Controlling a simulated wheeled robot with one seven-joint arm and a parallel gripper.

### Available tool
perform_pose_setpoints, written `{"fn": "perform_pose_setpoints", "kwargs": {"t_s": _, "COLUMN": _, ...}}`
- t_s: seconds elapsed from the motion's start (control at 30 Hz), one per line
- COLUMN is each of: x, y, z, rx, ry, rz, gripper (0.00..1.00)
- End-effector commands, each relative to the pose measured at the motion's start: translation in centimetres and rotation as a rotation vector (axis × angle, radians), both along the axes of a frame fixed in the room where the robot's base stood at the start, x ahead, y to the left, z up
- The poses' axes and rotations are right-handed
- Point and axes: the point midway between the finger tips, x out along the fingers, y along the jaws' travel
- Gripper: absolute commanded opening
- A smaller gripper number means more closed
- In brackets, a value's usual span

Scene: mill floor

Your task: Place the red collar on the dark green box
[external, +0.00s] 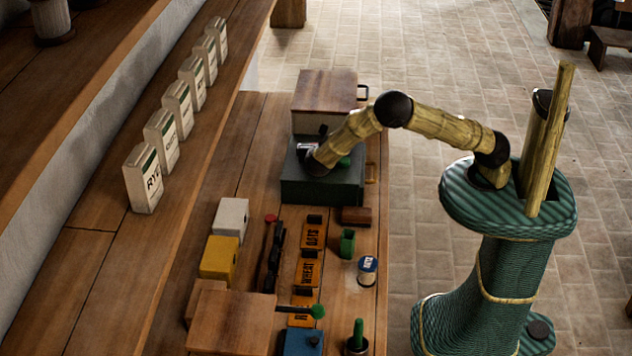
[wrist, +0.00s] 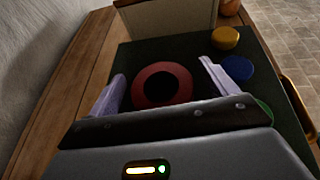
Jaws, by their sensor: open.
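The red collar (wrist: 163,70), a ring with a dark hole, appears to lie flat on top of the dark green box (external: 322,192). The box top also fills the middle of the wrist view (wrist: 150,48). My gripper (wrist: 162,75) is open, with one pale finger on each side of the collar and a visible gap on both sides. In the external view my gripper (external: 306,150) is low over the left part of the box top, and my arm hides the collar there.
Yellow (wrist: 225,38), blue (wrist: 238,68) and green (wrist: 262,112) round pieces sit along the box's right side. A wooden-lidded box (external: 325,90) stands directly behind. Several labelled cartons (external: 144,180) line the shelf at left. Yellow (external: 219,258) and white (external: 231,217) blocks stand nearer the front.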

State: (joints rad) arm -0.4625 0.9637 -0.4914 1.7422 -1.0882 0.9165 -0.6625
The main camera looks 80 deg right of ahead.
Motion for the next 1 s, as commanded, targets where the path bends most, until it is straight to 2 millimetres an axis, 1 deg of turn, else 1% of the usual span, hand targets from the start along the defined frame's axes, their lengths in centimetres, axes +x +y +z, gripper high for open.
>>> {"fn": "perform_pose_setpoints", "kwargs": {"t_s": 0.17, "x": -0.3, "y": 2.7, "z": 0.9, "rx": 0.002, "ry": -0.003, "rz": 0.004, "gripper": 0.85}}
{"fn": "perform_pose_setpoints", "kwargs": {"t_s": 0.4, "x": -0.8, "y": 7.1, "z": 2.7, "rx": 0.002, "ry": -0.003, "rz": 0.004, "gripper": 0.85}}
{"fn": "perform_pose_setpoints", "kwargs": {"t_s": 0.5, "x": -1.1, "y": 8.7, "z": 3.4, "rx": 0.002, "ry": -0.002, "rz": 0.005, "gripper": 0.85}}
{"fn": "perform_pose_setpoints", "kwargs": {"t_s": 0.6, "x": -1.2, "y": 9.8, "z": 3.9, "rx": 0.002, "ry": -0.001, "rz": 0.004, "gripper": 0.85}}
{"fn": "perform_pose_setpoints", "kwargs": {"t_s": 0.73, "x": -1.3, "y": 10.4, "z": 4.3, "rx": 0.0, "ry": 0.0, "rz": 0.001, "gripper": 0.85}}
{"fn": "perform_pose_setpoints", "kwargs": {"t_s": 1.0, "x": -1.3, "y": 10.5, "z": 4.3, "rx": 0.0, "ry": 0.001, "rz": 0.001, "gripper": 0.85}}
